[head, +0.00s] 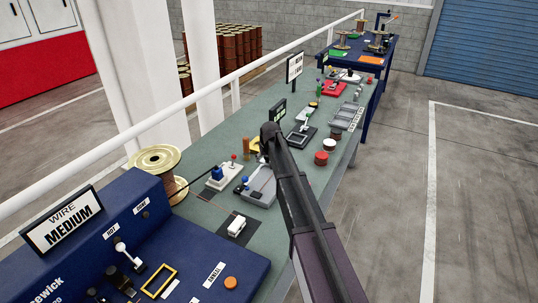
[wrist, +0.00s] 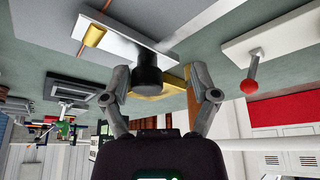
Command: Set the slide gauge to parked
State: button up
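I cannot tell for certain which fixture is the slide gauge. My gripper (wrist: 162,88) is open, with one finger on each side of the knob in the picture. I cannot tell whether either finger touches it. In the head view, my gripper (head: 271,130) is over the bench beyond a grey fixture (head: 262,187), and my arm hides part of the bench there.
A white base (head: 222,177) with a red ball lever (wrist: 250,86) stands beside the grey fixture. A wire spool (head: 155,160) and blue machine (head: 150,240) are nearer. Red-topped and dark cylinders (head: 321,158) stand near the right edge. Open floor (head: 400,190) lies right of the bench.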

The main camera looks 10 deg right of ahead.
jog(key=s+a, duration=0.1)
jog(key=s, duration=0.1)
jog(key=s+a, duration=0.3)
jog(key=s, duration=0.1)
jog(key=shift+s+a+r+p, duration=0.25)
jog(key=shift+s+r+p, duration=0.05)
jog(key=shift+r+p, duration=0.1)
jog(key=a+p+v, duration=0.1)
jog(key=p+v, duration=1.1)
jog(key=v, duration=0.1)
jog(key=s+d+f+g+b, duration=0.1)
jog(key=s+d+f+b, duration=0.1)
jog(key=s, duration=0.4)
jog(key=s+d+f+b, duration=0.2)
jog(key=s+f, duration=0.1)
jog(key=s, duration=0.3)
jog(key=shift+s+d+f+m+g+b, duration=0.2)
jog(key=shift+s+f+m+g+b, duration=0.05)
jog(key=shift+f+m+g+b, duration=0.15)
jog(key=shift+r, duration=0.1)
jog(key=w+a+r+t+p, duration=0.2)
jog(key=w+r+p, duration=0.2)
jog(key=w, duration=0.9)
jog(key=shift+w+a+r+n+p, duration=0.2)
jog(key=shift+w+r+n+p, duration=0.2)
jog(key=shift+r, duration=0.35)
jog(key=shift+f, duration=0.15)
